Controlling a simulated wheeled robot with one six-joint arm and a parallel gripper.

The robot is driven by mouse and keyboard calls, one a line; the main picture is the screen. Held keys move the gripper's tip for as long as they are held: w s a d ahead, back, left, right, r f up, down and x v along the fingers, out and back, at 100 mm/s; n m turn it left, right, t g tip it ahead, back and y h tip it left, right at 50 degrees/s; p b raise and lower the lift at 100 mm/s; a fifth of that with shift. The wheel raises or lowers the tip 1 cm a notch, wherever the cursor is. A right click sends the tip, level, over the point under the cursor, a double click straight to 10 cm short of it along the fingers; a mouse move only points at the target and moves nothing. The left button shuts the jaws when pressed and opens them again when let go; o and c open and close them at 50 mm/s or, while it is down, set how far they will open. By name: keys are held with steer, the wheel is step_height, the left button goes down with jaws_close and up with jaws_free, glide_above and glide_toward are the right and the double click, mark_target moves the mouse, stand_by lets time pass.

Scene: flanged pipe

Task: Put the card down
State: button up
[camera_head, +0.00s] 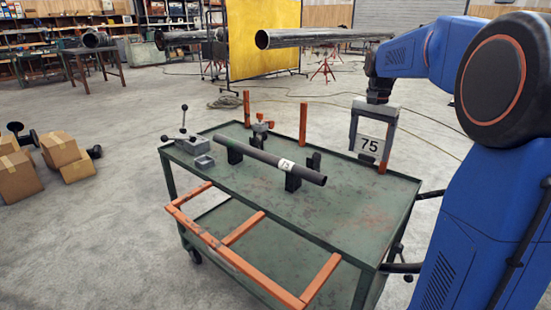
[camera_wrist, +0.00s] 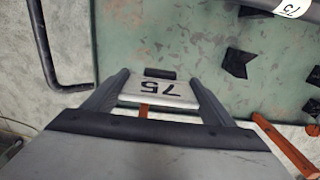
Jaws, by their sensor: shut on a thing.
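A white card (camera_head: 369,146) with the black number 75 hangs between the fingers of my gripper (camera_head: 372,140). My gripper points down and is shut on the card, above the back right part of the green cart (camera_head: 345,189). In the wrist view the card (camera_wrist: 165,89) spans the space between the two grey fingers, its number turned in the picture. I cannot tell exactly how high it is above the cart top. A dark pipe (camera_head: 255,154) with a small white label (camera_head: 286,165) rests on black V-shaped supports at the middle of the cart.
An orange frame (camera_head: 240,229) runs along the front. The cart's right half is mostly bare.

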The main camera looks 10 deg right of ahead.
steer(key=shift+w, duration=0.3)
steer(key=shift+f, duration=5)
steer(key=shift+f, duration=0.15)
steer(key=o, duration=1.1)
steer(key=shift+c, duration=0.2)
step_height(320, 180, up, 12)
steer(key=shift+r, duration=0.15)
